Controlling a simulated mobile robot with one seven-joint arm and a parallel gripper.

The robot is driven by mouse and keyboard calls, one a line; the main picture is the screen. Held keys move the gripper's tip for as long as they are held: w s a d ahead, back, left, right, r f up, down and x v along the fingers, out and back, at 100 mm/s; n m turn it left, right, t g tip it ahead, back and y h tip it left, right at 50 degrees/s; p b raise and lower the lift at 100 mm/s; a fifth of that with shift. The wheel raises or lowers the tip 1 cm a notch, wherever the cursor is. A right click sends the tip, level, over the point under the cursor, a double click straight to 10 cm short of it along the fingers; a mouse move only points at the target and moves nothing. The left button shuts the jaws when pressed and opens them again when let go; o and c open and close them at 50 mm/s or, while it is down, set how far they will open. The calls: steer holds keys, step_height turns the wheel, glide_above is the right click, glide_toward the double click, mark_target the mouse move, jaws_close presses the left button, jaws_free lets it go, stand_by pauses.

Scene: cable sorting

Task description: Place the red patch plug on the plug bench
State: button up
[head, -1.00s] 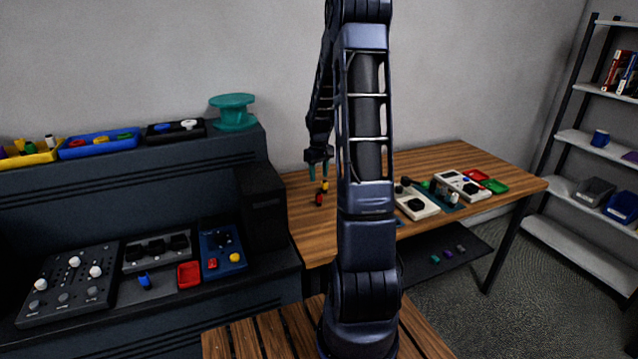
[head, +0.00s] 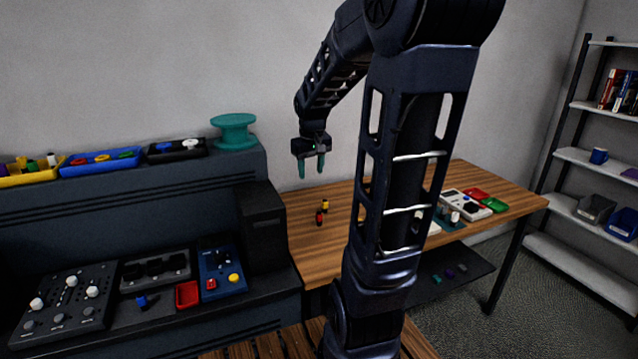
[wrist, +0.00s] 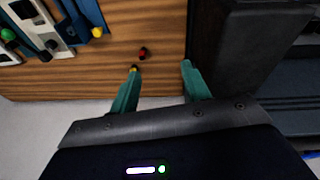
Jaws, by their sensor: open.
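A small red plug (head: 319,217) stands on the wooden table (head: 304,240) near its left end, close to a yellow plug (head: 325,205). In the wrist view the red plug (wrist: 143,53) lies ahead of the fingers, nearer the left one. The yellow plug (wrist: 133,69) shows at the left fingertip. My gripper (head: 311,167) is open and empty, with its two teal fingers pointing down above the table's back left part. It also shows in the wrist view (wrist: 160,68). I cannot tell for certain which surface is the plug bench; the wooden table bears the plugs.
A black box (head: 262,230) stands beside the table's left edge. Left of it, a dark bench holds a blue panel (head: 222,271), a red tray (head: 187,294) and control boxes. A teal spool (head: 234,131) stands on the upper ledge. My arm hides the table's middle.

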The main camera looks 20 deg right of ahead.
steer(key=s+a+r+t, duration=0.1)
steer(key=s+a+r, duration=0.1)
steer(key=s, duration=0.7)
steer(key=s+a+r+m+t, duration=0.1)
steer(key=s+a+r, duration=0.1)
steer(key=s, duration=0.6)
steer(key=shift+s+a+y, duration=0.3)
steer(key=shift+s+a, duration=0.05)
steer(key=shift+a, duration=0.1)
